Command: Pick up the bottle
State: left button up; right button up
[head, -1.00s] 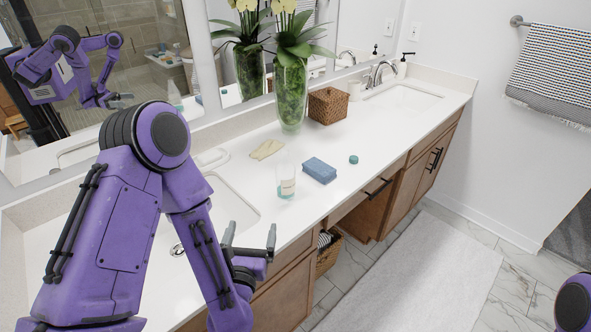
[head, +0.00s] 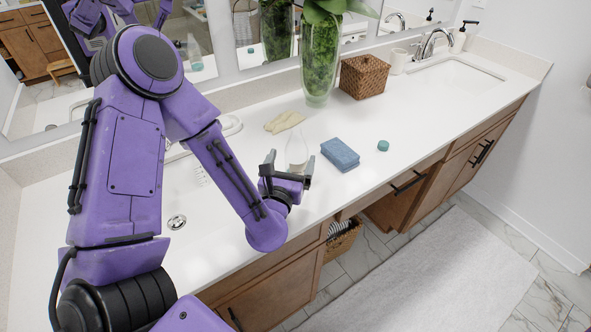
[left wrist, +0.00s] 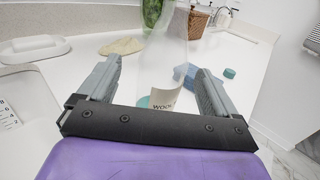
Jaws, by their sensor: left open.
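The bottle (head: 297,150) is clear with a white label, and stands upright on the white counter beside the blue sponge. In the head view my left gripper (head: 290,164) is in front of it and hides its lower part. In the left wrist view the bottle (left wrist: 165,75) shows between the two open fingers of the left gripper (left wrist: 158,80), with its label low between them. The fingers are on either side of it in that picture; I cannot tell whether they touch it. My right gripper is not in view.
A blue sponge (head: 340,154) and a green cap (head: 383,146) lie right of the bottle. A beige cloth (head: 284,122) lies behind it. A glass vase (head: 319,60) and a wicker basket (head: 364,77) stand farther back. The counter (head: 420,112) is clear toward the right sink.

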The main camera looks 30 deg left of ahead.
aim_at(299, 148)
pick_arm(q)
jog(key=p+x, duration=0.1)
jog(key=x, duration=0.2)
jog(key=p+x, duration=0.1)
jog(key=x, duration=0.1)
jog(key=shift+w+d+r+p, duration=0.15)
jog(key=shift+w+d+p, duration=0.1)
jog(key=shift+w+p, duration=0.1)
jog(key=shift+w+a, duration=0.1)
jog(key=shift+a, duration=0.05)
jog(key=c, duration=1.5)
jog(key=shift+o, duration=0.2)
